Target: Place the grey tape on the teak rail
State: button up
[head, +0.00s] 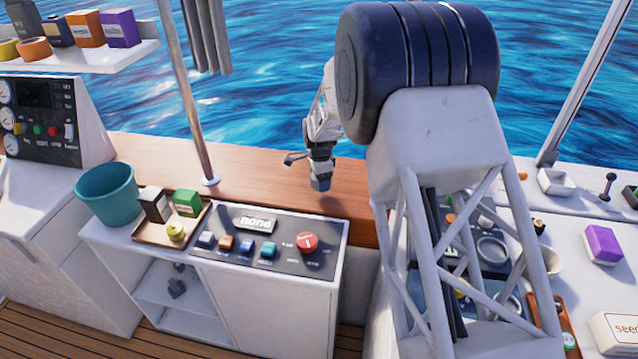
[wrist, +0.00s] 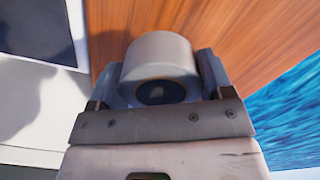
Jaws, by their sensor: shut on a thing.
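The grey tape (wrist: 160,58) is a round roll between the two fingers of my gripper (wrist: 158,80), which is shut on it. In the head view my gripper (head: 320,172) points down over the teak rail (head: 262,182), a broad brown wooden ledge along the water side. The tape shows there only as a small grey shape (head: 320,184) at the fingertips. In the wrist view the teak rail (wrist: 225,30) lies beyond the tape. Whether the tape touches the wood, I cannot tell.
A button panel (head: 265,240) sits in front of the rail. To its left are a tray (head: 150,236) with small boxes and a teal bucket (head: 105,195). A metal post (head: 180,90) stands on the rail left of my gripper. The wood between post and gripper is clear.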

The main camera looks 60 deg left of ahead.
jog(key=shift+w+a, duration=0.25)
jog(key=shift+a, duration=0.2)
jog(key=shift+w+a, duration=0.2)
jog(key=shift+a, duration=0.25)
jog(key=shift+f, duration=0.1)
jog(key=shift+f, duration=1.75)
jog(key=shift+f, duration=0.1)
jog(key=o, duration=1)
jog(key=shift+c, duration=0.2)
notch_tip(320, 180, up, 12)
jog(key=shift+r, duration=0.15)
